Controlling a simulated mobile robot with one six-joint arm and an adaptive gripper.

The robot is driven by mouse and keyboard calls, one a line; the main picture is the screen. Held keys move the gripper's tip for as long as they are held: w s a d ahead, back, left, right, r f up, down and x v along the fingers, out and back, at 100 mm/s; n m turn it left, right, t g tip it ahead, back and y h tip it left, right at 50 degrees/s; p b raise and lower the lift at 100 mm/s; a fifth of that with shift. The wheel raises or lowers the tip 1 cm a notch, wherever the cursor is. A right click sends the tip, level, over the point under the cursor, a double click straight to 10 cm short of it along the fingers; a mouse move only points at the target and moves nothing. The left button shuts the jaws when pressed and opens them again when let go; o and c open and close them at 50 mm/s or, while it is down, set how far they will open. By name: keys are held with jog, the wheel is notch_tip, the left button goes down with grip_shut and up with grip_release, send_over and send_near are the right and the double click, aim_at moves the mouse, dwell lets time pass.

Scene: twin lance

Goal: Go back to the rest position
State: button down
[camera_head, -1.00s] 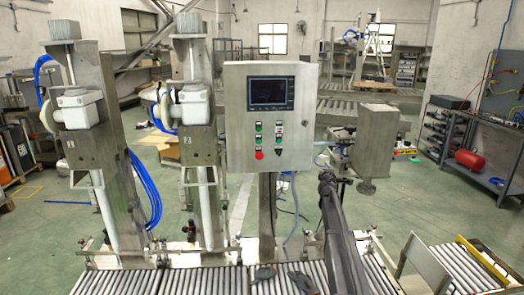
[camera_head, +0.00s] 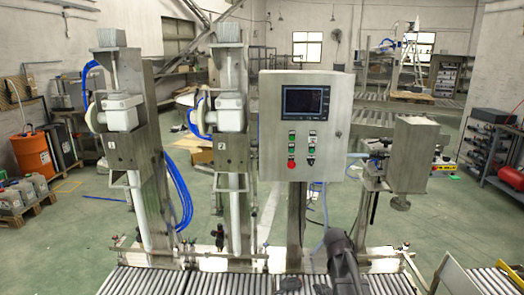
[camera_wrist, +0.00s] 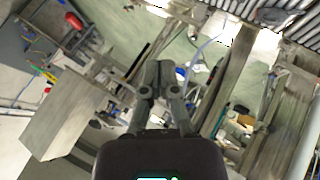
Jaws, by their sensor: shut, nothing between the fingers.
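My gripper (camera_wrist: 160,70) shows in the wrist view with its two grey fingers together and nothing between them. The wrist view is tilted, with rollers in its upper right corner and a bench with a red tank at upper left. In the head view my dark arm rises from the bottom edge, right of centre, in front of the roller conveyor (camera_head: 215,283). I cannot make out the fingertips there.
Two lance columns, marked 1 (camera_head: 126,150) and 2 (camera_head: 232,150), stand behind the conveyor. A control box (camera_head: 305,125) with a screen stands right of them, and a metal box unit (camera_head: 415,155) further right. Green floor (camera_head: 80,235) is open at left.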

jog(key=s+a+f+g+y, duration=0.2)
jog(key=s+a+y, duration=0.1)
jog(key=s+a, duration=0.4)
jog(key=s+a+f+g+y, duration=0.2)
jog(key=s+a, duration=0.6)
jog(key=s, duration=0.6)
jog(key=shift+f+m+g+y, duration=0.3)
jog(key=shift+f+g+y, duration=0.05)
jog(key=shift+g+y, duration=0.4)
